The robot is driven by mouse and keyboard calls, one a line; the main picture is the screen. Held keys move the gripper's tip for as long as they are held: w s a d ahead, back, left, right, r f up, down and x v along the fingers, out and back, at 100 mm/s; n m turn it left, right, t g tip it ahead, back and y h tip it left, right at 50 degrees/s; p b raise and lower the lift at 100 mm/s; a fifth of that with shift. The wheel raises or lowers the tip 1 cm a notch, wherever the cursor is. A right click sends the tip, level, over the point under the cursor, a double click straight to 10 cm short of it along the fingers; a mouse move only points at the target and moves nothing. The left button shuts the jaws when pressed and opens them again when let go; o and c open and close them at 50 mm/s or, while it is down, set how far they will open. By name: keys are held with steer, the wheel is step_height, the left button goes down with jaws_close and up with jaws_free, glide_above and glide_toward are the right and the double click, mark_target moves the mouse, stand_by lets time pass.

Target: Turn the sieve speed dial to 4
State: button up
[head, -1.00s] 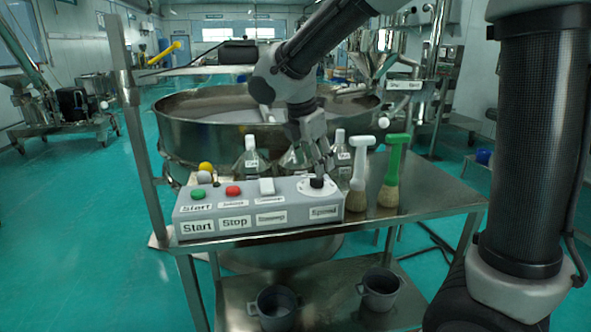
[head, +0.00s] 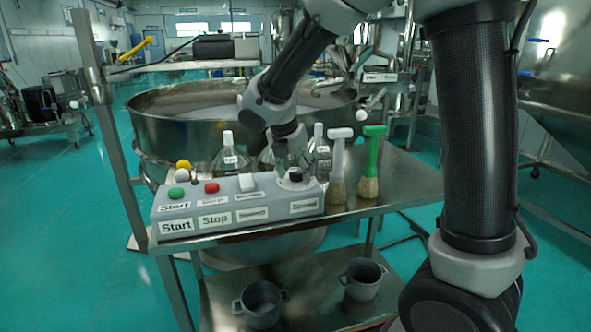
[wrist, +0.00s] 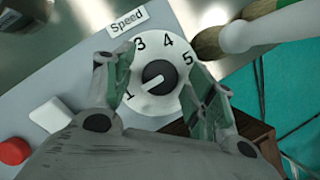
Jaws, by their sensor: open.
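The speed dial (wrist: 158,75) is a black knob on a white round plate, labelled Speed, at the right end of the grey control box (head: 240,210). The figures 1, 3, 4 and 5 show; the place of 2 is hidden behind a finger. The knob's white line points down-left, close to the 1. My gripper (wrist: 162,86) is open, with one finger on each side of the knob; contact is not visible. In the head view my gripper (head: 284,160) is just behind and left of the black knob (head: 296,174).
On the box are a green button (head: 176,193), a red button (head: 212,187) and a white switch (head: 247,182). Two brushes, white-handled (head: 338,170) and green-handled (head: 371,165), stand close right of the dial. Clear bottles (head: 319,152) stand behind the box.

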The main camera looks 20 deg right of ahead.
steer(key=shift+c, duration=0.5)
steer(key=c, duration=0.9)
